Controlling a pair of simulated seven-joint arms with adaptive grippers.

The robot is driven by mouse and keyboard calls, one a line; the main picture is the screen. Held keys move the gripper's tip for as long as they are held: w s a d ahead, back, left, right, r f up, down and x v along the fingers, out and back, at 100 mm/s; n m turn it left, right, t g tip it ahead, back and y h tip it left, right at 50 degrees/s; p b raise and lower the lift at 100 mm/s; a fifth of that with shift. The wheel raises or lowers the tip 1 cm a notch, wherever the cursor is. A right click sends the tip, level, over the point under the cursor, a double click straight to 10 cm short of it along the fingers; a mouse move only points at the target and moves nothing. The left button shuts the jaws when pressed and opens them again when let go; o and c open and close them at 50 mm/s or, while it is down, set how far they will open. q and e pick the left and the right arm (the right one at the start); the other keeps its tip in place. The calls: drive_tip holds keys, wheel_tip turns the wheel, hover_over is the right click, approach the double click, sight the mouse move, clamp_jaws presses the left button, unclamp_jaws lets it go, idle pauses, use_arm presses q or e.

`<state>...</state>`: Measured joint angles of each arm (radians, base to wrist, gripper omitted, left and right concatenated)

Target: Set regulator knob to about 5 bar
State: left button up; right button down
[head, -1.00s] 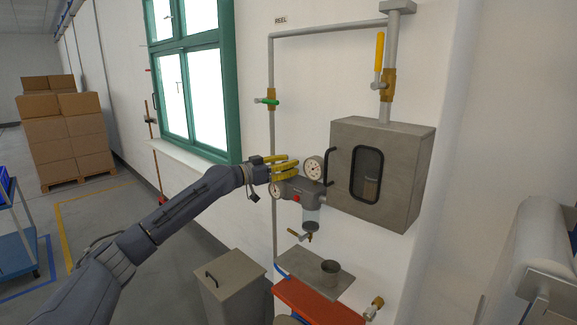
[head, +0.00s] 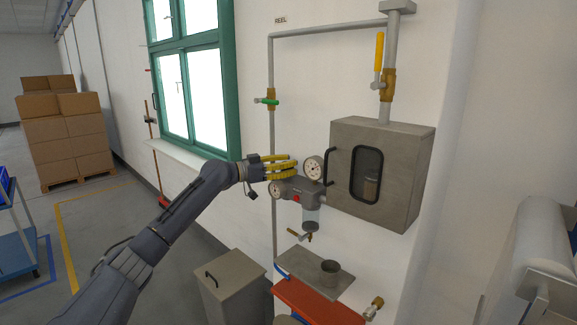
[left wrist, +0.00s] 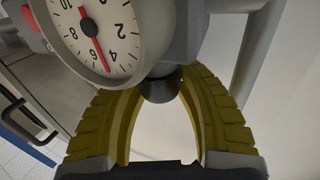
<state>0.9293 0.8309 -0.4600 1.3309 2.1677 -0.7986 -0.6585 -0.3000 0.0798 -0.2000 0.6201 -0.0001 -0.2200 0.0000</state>
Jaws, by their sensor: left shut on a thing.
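In the head view the fingers hide the knob. My right gripper is out of view.
A grey cabinet (head: 345,190) with a dark window stands right of the regulator. Pipes with green and yellow valve handles (head: 379,50) run above.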

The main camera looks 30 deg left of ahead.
use_arm(q)
drive_tip(key=shift+f, duration=0.15)
drive_tip(key=o, duration=1.3)
drive_tip(key=shift+c, duration=0.2)
drive_tip(key=shift+s+a, duration=0.1)
drive_tip(key=v, duration=1.2)
